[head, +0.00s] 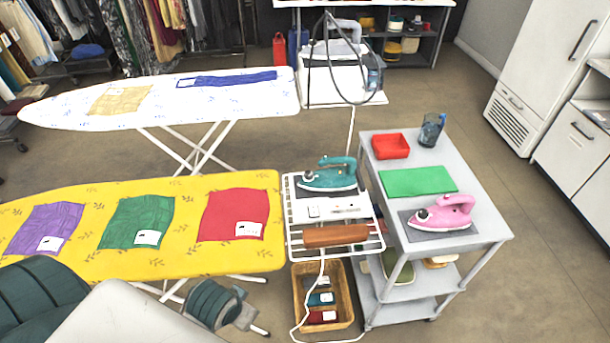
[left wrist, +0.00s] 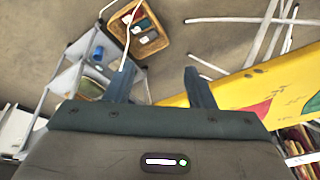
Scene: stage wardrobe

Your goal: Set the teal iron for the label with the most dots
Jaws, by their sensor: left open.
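The teal iron (head: 327,176) stands on a dark pad on the white wire rack (head: 291,235) at the right end of the yellow ironing board (head: 90,262). Its dial setting is too small to read. On the yellow board lie a purple cloth (head: 42,224), a green cloth (head: 128,218) and a red cloth (head: 225,212). Each has a white label (head: 248,229) whose marks are too small to read. My left gripper (left wrist: 158,75) is open and empty in the left wrist view, low beside the yellow board, apart from the iron. My right gripper is out of view.
A basket (head: 343,280) stands below the rack. A white ironing board (head: 60,108) with two cloths is behind.

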